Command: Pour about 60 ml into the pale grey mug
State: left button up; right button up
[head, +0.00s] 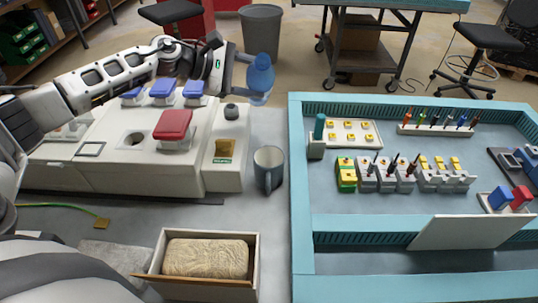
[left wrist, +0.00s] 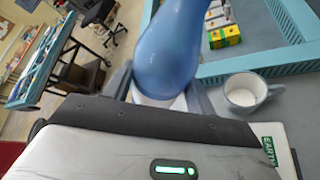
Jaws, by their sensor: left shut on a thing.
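A blue, rounded bottle (head: 261,72) is held in my left gripper (head: 252,93), above and behind the mug. The bottle also fills the upper middle of the left wrist view (left wrist: 168,52), with the gripper's fingers at its sides. It looks close to upright in the head view. The grey mug (head: 268,170) stands upright on the bench, right of the white equipment block. It also shows in the left wrist view (left wrist: 232,107), with a pale inside; I cannot tell if that is liquid. The bottle and mug are apart. My right gripper is not in view.
A teal-framed tray (head: 299,200) with sockets and tools lies right of the mug. A white equipment block (head: 95,172) with blue and red switches stands left. An open box (head: 205,290) holding a tan bundle is in front. Bare bench lies between box and mug.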

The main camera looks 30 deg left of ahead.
pick_arm(q)
jog(key=n, duration=0.1)
jog(key=n+g+h, duration=0.1)
jog(key=shift+r+n+g+h+b, duration=0.3)
jog(key=shift+r+n, duration=0.1)
jog(key=n, duration=0.1)
jog(key=n+g, duration=0.1)
jog(key=shift+f+n+h+b, duration=0.3)
jog(key=shift+h+b, duration=0.1)
jog(key=shift+s, duration=0.1)
dwell(2.0)
